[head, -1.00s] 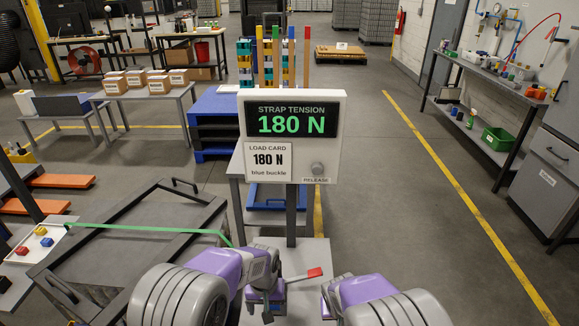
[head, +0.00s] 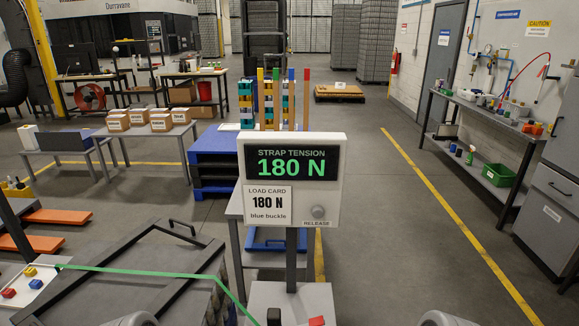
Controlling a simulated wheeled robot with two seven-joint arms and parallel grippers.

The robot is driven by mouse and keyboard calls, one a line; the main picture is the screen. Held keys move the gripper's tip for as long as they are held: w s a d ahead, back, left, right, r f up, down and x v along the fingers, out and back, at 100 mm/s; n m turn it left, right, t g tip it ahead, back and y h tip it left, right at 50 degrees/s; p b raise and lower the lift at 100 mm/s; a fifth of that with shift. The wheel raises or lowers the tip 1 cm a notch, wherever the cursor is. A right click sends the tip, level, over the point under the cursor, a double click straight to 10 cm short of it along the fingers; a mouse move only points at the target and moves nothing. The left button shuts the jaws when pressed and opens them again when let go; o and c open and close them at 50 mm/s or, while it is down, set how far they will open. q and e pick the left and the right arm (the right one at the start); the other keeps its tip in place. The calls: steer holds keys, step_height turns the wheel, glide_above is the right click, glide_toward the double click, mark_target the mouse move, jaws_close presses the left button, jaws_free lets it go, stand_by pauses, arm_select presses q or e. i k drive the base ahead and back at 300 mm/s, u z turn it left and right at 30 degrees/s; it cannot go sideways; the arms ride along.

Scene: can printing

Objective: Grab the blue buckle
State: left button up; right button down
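The blue buckle (head: 36,284) is a small block on a white tray (head: 13,300) at the lower left edge of the head view. A yellow buckle (head: 30,272) lies just behind it and a red buckle (head: 8,293) lies to its left. Neither gripper shows in the head view; only grey rounded parts of my arms show at the bottom edge. A display (head: 290,178) reads strap tension 180 N, with a load card (head: 267,205) reading 180 N, blue buckle.
A green strap (head: 150,272) runs from the tray across the dark-framed load (head: 130,265) and down toward a red handle (head: 316,321) at the bottom. The display's post (head: 291,262) stands in front of me. Open floor lies to the right.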

mark_target(35, 283)
steer(key=k, duration=0.4)
steer(key=z, duration=0.45)
steer(key=i, duration=0.55)
steer(key=u, duration=2.4)
